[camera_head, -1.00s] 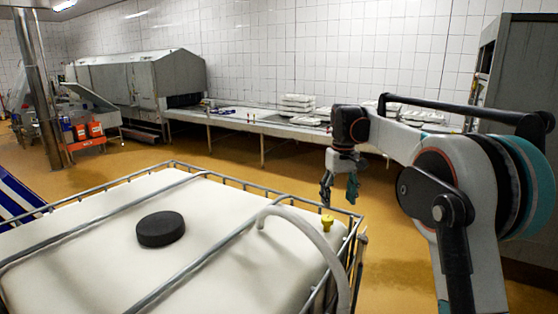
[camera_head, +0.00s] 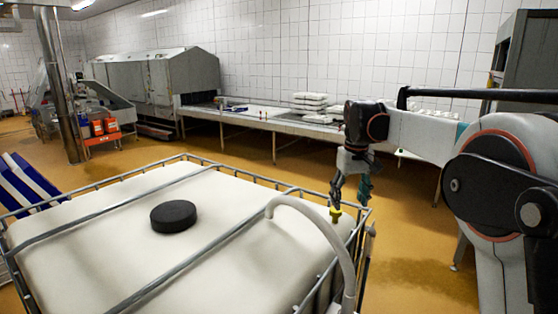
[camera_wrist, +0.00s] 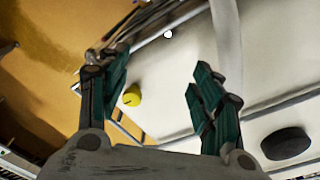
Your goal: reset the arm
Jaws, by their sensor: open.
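My gripper (camera_head: 350,190) hangs pointing down at the right edge of the caged white tank (camera_head: 110,215), in front of my arm's links. In the wrist view my gripper (camera_wrist: 155,95) has its green-padded fingers spread apart with nothing held. A yellow cap (camera_wrist: 132,96) shows between and beyond the fingers, nearer the left one. The same yellow cap (camera_head: 335,214) shows just below the fingertips in the head view. I cannot tell the exact gap between them.
The tank has a metal cage, a black lid (camera_head: 174,216) and a pale hose (camera_head: 325,235). A long conveyor table (camera_head: 255,122) with stacked white moulds (camera_head: 310,100) runs along the back wall. A steel post (camera_head: 58,90) stands at left. Open floor (camera_head: 220,153) lies between.

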